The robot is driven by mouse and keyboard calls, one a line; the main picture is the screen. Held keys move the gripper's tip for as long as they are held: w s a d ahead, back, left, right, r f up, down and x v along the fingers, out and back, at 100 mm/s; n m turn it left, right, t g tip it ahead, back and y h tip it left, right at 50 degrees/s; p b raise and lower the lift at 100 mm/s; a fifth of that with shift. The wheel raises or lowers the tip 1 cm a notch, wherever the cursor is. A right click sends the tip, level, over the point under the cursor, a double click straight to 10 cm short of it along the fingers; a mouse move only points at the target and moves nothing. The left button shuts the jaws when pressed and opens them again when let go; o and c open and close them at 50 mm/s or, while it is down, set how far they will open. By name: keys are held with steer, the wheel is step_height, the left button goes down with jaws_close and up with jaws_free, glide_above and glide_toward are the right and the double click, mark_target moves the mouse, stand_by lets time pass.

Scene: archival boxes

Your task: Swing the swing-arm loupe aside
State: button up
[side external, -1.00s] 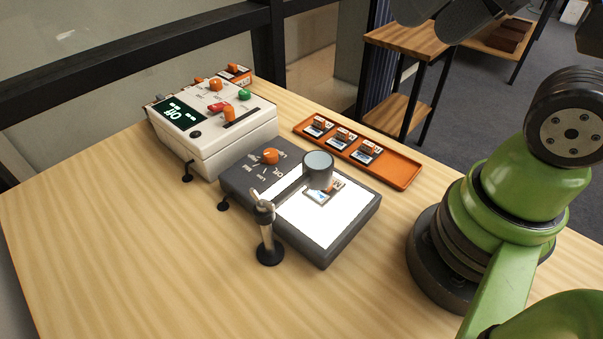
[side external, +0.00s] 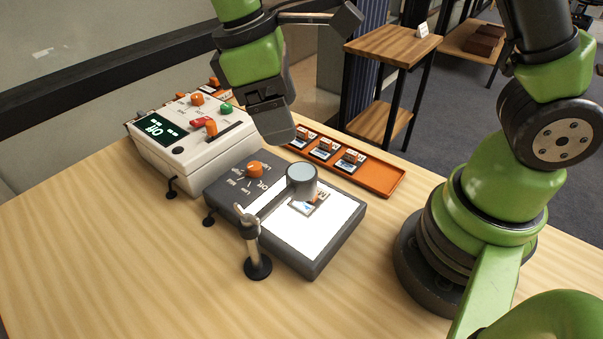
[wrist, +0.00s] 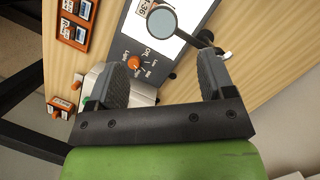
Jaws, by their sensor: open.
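The swing-arm loupe is a grey cylinder with a pale lens (side external: 301,181), on a thin arm from an upright post (side external: 256,252) at the front left of the light box. The loupe stands over the lit white panel of the light box (side external: 330,222), beside a slide (side external: 310,203). In the wrist view the round lens (wrist: 161,23) and its arm (wrist: 197,42) lie beyond my fingertips. My gripper (side external: 280,138) is up behind the light box, above its back-left end, apart from the loupe. Its two fingers (wrist: 163,57) are spread in the wrist view with nothing between them.
A white control box (side external: 200,153) with a display reading "Off" stands at left. An orange tray (side external: 383,180) with several slides lies behind the light box. The light box has an orange knob (side external: 255,169). Bare table (side external: 150,265) lies at front left.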

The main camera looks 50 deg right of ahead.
mark_target(298, 172)
steer(key=shift+n+g+h, duration=0.4)
steer(key=shift+n, duration=0.2)
steer(key=x, duration=0.4)
steer(key=a+x, duration=0.1)
steer(key=x, duration=0.3)
steer(key=w+x, duration=0.1)
steer(key=x, duration=0.3)
steer(key=shift+a+f, duration=0.3)
steer(key=shift+f, duration=0.05)
steer(key=c, duration=1.2)
